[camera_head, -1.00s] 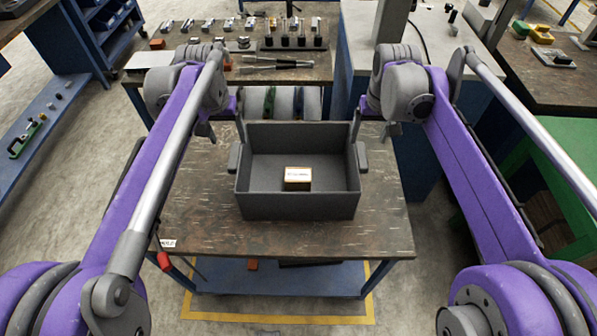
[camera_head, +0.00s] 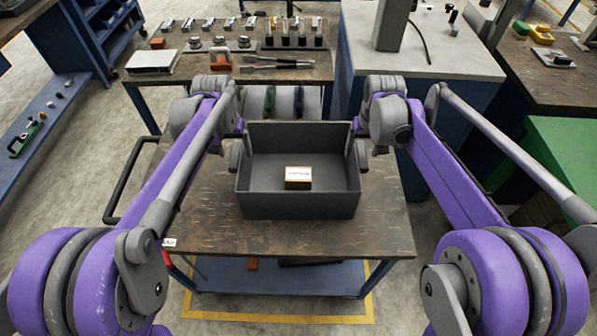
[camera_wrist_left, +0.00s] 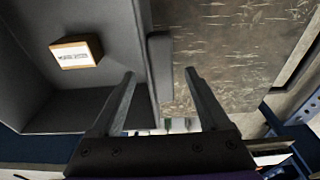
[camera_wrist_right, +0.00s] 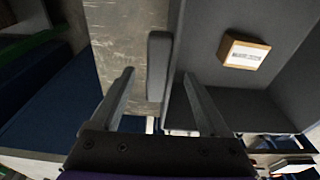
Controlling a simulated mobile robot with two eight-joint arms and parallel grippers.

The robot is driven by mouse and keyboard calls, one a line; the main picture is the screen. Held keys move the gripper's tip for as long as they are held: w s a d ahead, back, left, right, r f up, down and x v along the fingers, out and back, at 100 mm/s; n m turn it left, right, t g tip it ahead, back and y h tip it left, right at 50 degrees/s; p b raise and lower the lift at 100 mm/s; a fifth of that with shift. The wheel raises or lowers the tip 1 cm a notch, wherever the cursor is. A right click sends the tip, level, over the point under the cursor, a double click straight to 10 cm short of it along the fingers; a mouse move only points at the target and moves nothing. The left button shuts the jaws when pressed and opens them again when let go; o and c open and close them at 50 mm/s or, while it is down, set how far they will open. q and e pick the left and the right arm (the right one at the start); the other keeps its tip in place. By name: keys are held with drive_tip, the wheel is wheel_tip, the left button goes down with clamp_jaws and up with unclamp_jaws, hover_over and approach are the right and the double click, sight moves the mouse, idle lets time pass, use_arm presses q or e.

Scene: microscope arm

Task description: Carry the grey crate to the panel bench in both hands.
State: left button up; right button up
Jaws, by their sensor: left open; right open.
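The grey crate (camera_head: 298,205) sits upright on the worn dark-topped table (camera_head: 385,235). A small brown box with a white label (camera_head: 298,178) lies inside it. My left gripper (camera_head: 241,150) is open at the crate's left side. In the left wrist view its fingers (camera_wrist_left: 160,75) stand on either side of the crate wall and side handle (camera_wrist_left: 160,65). My right gripper (camera_head: 357,148) is open at the right side. In the right wrist view its fingers (camera_wrist_right: 159,75) likewise straddle the right handle (camera_wrist_right: 158,65) and wall. I cannot tell whether they touch. Which bench is the panel bench is unclear.
Behind stands a bench with tools and bottles (camera_head: 290,68). A pale-topped blue cabinet (camera_head: 455,60) is at back right, and a green surface (camera_head: 565,150) is at right. A dark bar (camera_head: 118,185) juts from the table's left side. Floor is clear at left.

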use_arm(q)
drive_tip(key=shift+w+f, duration=0.2)
drive_tip(key=shift+f, duration=1.15)
use_arm(e)
drive_tip(key=shift+w+f, duration=0.2)
drive_tip(key=shift+f, duration=1.1)
use_arm(q)
clamp_jaws()
use_arm(e)
clamp_jaws()
use_arm(q)
drive_tip(key=shift+r, duration=0.1)
